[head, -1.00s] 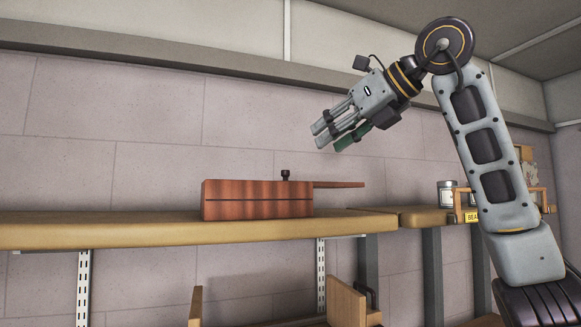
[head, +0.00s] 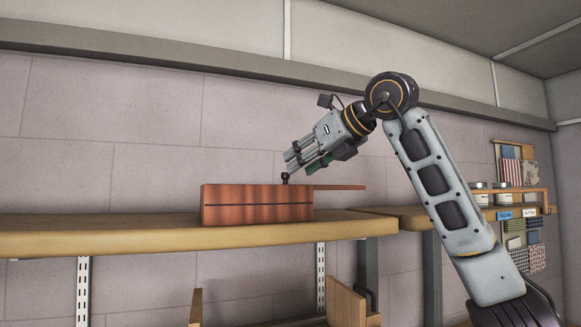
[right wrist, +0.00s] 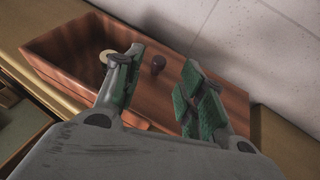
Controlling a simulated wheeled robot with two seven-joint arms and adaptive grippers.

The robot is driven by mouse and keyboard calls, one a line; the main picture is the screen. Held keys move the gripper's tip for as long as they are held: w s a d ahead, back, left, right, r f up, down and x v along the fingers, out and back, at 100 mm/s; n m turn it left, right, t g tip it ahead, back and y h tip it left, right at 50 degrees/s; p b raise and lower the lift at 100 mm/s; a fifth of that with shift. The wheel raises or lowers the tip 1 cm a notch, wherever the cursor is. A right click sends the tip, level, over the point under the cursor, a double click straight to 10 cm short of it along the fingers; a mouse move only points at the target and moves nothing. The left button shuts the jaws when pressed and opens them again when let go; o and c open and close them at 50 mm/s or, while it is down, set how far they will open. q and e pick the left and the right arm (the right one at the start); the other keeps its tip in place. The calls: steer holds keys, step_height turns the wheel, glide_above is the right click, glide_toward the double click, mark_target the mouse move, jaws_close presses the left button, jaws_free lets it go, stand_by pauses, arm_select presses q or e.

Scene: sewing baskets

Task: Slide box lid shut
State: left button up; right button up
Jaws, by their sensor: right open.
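A reddish-brown wooden box (head: 257,204) stands on the shelf. Its flat lid (head: 341,187) sticks out past the box's right end, so the lid is partly slid open. A small dark knob (head: 285,178) stands up from the lid, and it also shows in the right wrist view (right wrist: 158,64). That view shows the open part of the box (right wrist: 48,66) at the left, with a pale round thing (right wrist: 106,56) inside. My right gripper (head: 293,162) is open, just above the knob, its fingers pointing down and left. Whether it touches the knob I cannot tell. My left gripper is out of view.
The wooden shelf (head: 120,230) is clear to the left of the box. A wall (head: 120,150) rises behind. At the far right are a wooden rack with jars and labels, and hanging fabric pieces (head: 516,170). Wooden panels (head: 345,300) stand on a lower level.

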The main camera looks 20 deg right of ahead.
steer(key=shift+p+x, duration=0.55)
steer(key=shift+x, duration=1.85)
steer(key=shift+r, duration=0.1)
jaws_close()
